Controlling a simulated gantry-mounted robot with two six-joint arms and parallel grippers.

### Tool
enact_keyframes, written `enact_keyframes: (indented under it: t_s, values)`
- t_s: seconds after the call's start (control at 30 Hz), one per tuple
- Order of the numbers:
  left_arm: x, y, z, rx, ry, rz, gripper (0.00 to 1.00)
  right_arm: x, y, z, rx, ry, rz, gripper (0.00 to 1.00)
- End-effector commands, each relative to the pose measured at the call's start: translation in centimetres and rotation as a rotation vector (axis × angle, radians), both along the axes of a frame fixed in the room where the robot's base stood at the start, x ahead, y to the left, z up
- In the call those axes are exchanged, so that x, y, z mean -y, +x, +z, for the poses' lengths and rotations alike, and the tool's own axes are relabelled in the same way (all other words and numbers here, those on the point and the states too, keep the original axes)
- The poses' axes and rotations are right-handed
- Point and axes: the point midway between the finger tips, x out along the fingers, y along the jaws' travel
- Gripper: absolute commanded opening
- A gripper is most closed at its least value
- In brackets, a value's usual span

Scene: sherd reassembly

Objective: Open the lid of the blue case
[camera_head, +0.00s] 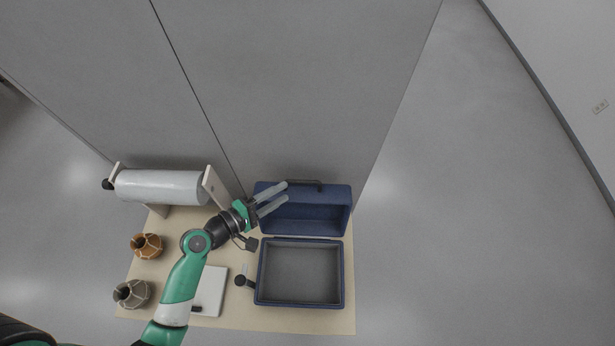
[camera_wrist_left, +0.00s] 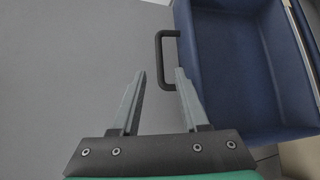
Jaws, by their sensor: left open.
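The blue case (camera_head: 258,285) stands on the right part of the table, its grey-lined inside empty. Its lid (camera_head: 318,222) is swung up and back at the far side, with a dark handle (camera_head: 305,183) on its outer edge. My left gripper (camera_head: 287,191) is open and empty at the left part of the lid. In the left wrist view the black handle (camera_wrist_left: 159,60) is just ahead of and between the spread fingertips (camera_wrist_left: 160,72), and the lid (camera_wrist_left: 225,60) fills the right side. The right gripper does not show.
A white roll (camera_head: 160,186) on a wooden stand is at the back left. A brown pot (camera_head: 147,246) and a grey pot (camera_head: 131,293) stand at the left. A white pad (camera_head: 210,290) and a small dark-ended tool (camera_head: 240,281) lie left of the case.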

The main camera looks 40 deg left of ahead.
Motion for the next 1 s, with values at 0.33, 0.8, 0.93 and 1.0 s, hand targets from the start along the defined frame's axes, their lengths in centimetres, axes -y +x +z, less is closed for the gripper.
enact_keyframes:
  t_s: [0.33, 0.8, 0.93, 1.0]
  values:
    - [0.6, 6.7, -1.7, 0.002, 0.002, -0.007, 0.44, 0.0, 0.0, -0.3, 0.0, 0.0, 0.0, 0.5]
    - [0.9, 10.8, -2.8, 0.001, 0.002, -0.003, 0.44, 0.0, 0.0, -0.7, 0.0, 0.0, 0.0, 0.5]
    - [0.9, 10.8, -2.8, 0.001, 0.002, -0.003, 0.39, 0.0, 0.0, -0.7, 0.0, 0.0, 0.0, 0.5]
    - [0.9, 10.8, -2.8, 0.001, 0.002, -0.003, 0.26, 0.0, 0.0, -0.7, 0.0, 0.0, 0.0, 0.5]
